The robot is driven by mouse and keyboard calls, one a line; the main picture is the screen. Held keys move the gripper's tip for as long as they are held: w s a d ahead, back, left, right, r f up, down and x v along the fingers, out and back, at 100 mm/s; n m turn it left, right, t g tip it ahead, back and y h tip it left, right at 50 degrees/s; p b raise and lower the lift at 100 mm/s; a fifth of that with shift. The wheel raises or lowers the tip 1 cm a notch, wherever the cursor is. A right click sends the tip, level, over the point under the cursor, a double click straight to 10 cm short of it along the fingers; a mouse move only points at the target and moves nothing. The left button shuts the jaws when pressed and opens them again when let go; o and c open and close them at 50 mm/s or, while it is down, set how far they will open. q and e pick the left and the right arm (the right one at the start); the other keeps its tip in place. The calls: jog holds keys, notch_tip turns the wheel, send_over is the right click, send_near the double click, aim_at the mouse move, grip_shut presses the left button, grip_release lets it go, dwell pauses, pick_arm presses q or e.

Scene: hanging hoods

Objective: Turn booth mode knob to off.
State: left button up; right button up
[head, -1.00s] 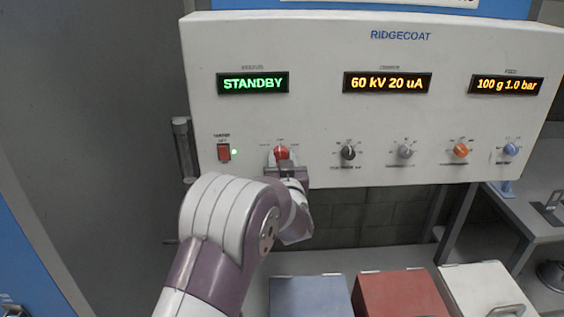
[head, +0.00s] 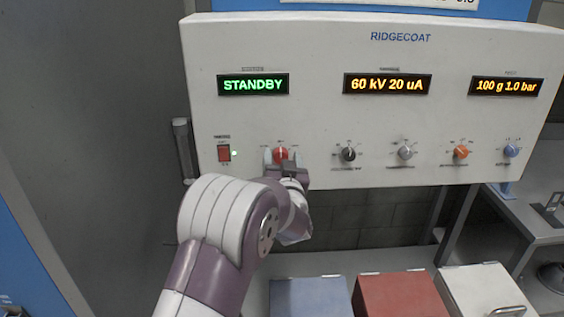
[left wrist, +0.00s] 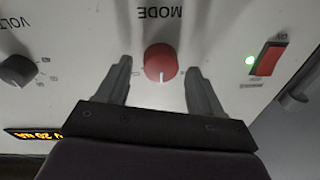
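The red booth mode knob (head: 281,154) is on the lower left of the white control panel. In the left wrist view the red knob (left wrist: 161,63) sits under upside-down "MODE" lettering, its white pointer line towards the picture's bottom. My left gripper (head: 282,158) is at the knob. In the left wrist view the fingers of my left gripper (left wrist: 160,75) are open, one on each side of the knob, with gaps showing. The green display (head: 253,84) above reads STANDBY. My right gripper is not in view.
A red rocker switch (head: 223,153) with a green light is left of the knob. A black knob (head: 348,154), a grey knob (head: 405,153), an orange knob (head: 460,152) and a blue knob (head: 510,150) are to the right. Lidded boxes stand below, including a red one (head: 400,293).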

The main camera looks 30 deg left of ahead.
pick_arm(q)
jog(key=shift+f, duration=0.15)
jog(key=b+v, duration=0.3)
jog(key=v, duration=0.9)
jog(key=shift+s+d, duration=0.25)
jog(key=shift+s, duration=0.05)
